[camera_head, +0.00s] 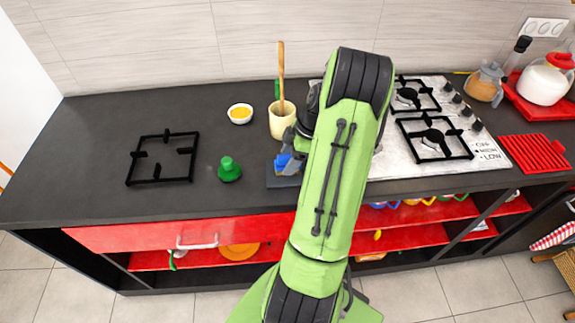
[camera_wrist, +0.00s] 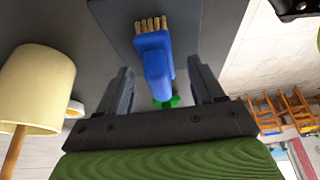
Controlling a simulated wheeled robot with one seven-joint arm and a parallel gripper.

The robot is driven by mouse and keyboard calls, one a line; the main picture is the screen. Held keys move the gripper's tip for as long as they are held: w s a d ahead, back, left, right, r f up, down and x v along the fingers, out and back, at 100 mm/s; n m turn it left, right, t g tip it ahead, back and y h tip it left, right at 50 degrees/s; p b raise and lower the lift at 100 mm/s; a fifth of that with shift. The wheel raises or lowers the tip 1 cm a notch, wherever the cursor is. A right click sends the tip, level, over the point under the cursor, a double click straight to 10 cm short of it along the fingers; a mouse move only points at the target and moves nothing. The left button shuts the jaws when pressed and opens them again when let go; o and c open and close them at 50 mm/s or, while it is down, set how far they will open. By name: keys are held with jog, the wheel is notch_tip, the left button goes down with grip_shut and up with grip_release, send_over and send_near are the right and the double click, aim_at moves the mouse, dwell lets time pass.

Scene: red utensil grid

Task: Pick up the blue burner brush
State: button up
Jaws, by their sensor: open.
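The blue burner brush (camera_wrist: 157,66) with tan bristles shows in the wrist view on a dark grey flat piece, its handle toward my gripper. In the head view the blue brush (camera_head: 283,160) is at the counter's front, partly hidden by my arm. My gripper (camera_wrist: 161,82) is open, with one finger on each side of the brush handle in the wrist view. I cannot tell whether the fingers touch it. In the head view my gripper is mostly hidden behind my green arm.
A cream crock (camera_head: 282,121) with a wooden utensil stands behind the brush. A green object (camera_head: 229,170), a black grate (camera_head: 163,158) and a white bowl (camera_head: 240,113) are to the left. The stove (camera_head: 408,165) is right of my arm. The counter's left end is clear.

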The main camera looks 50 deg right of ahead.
aim_at(285, 164)
jog(key=x, duration=0.3)
jog(key=shift+w, duration=0.1)
jog(key=shift+c, duration=0.5)
jog(key=c, duration=1)
notch_tip(285, 164, up, 10)
jog(key=shift+r+p, duration=0.1)
jog(key=shift+p, duration=0.5)
